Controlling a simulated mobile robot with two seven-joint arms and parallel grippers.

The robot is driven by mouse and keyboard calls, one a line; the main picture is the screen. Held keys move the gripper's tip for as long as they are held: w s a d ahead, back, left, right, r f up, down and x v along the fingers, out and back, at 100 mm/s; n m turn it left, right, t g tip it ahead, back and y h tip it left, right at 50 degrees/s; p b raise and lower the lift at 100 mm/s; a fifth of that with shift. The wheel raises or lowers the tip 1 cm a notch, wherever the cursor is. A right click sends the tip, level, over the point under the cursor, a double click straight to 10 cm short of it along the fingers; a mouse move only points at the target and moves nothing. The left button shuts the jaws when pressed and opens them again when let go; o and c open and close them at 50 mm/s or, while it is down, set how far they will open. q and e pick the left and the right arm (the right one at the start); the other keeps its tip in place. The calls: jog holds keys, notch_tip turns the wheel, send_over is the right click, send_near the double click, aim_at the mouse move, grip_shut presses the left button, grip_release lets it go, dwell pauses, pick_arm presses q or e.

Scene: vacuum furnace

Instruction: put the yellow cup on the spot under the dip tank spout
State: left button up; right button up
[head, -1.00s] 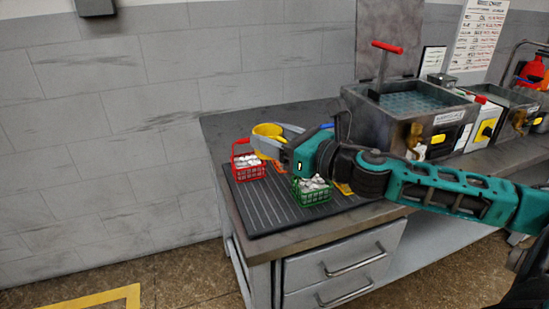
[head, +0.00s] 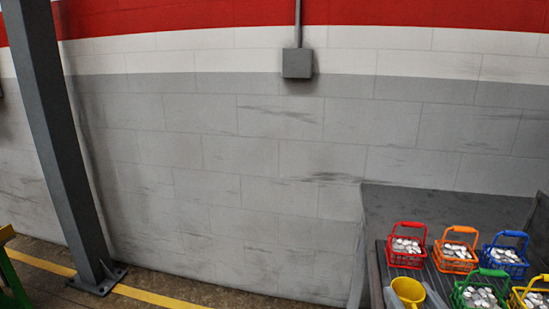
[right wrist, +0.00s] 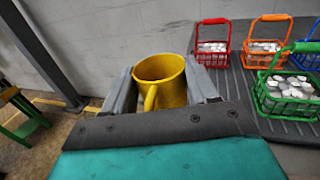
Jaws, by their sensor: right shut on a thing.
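The yellow cup (head: 407,291) is at the bottom right of the head view, in front of the red basket. In the right wrist view the cup (right wrist: 172,92) sits between the two grey fingers of my right gripper (right wrist: 160,72), which is shut on it. Its open rim faces up and its handle points towards the wrist. It is held off the left edge of the dark ribbed mat. In the head view only part of my right gripper (head: 408,300) shows at the bottom edge. The dip tank, its spout and the spot are out of view. My left gripper is not in view.
On the mat (right wrist: 232,97) stand several baskets of pale discs: red (head: 407,246), orange (head: 456,250), blue (head: 505,256), green (head: 480,290) and yellow (head: 530,292). A grey wall is behind. A grey post (head: 65,150) stands at left, with open floor between.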

jog(key=shift+m+h, duration=0.4)
jog(key=shift+h, duration=0.2)
jog(key=a, duration=0.1)
jog(key=s+a, duration=0.1)
jog(key=s+a+f, duration=0.1)
jog(key=shift+a, duration=0.35)
jog(key=shift+r, duration=0.1)
jog(key=shift+w, duration=0.1)
